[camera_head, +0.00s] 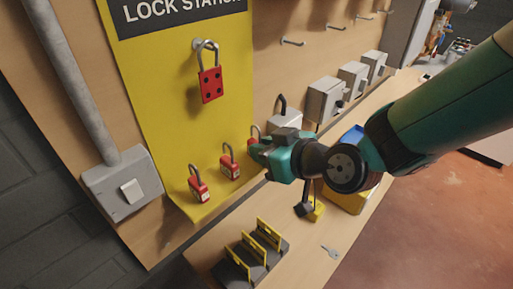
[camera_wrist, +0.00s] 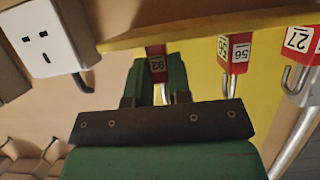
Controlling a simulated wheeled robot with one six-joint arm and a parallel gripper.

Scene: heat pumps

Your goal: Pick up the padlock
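Several red padlocks stand out from the yellow lock station board. In the head view the near one (camera_head: 199,191) and the middle one (camera_head: 229,167) are in plain sight; the far one (camera_head: 255,134) is partly hidden by my gripper (camera_head: 259,152). The fingers stand apart, about the padlock's width. Whether they press on it is not clear. Padlocks labelled 56 (camera_wrist: 237,53) and 27 (camera_wrist: 300,42) hang to the right, clear of my fingers.
A red hasp (camera_head: 210,84) hangs higher on the yellow board (camera_head: 160,95). A grey switch box (camera_head: 124,186) is at the left. A black holder with yellow parts (camera_head: 254,254) and a key (camera_head: 331,252) lie on the wooden bench. Grey boxes (camera_head: 325,99) line the wall beyond my gripper.

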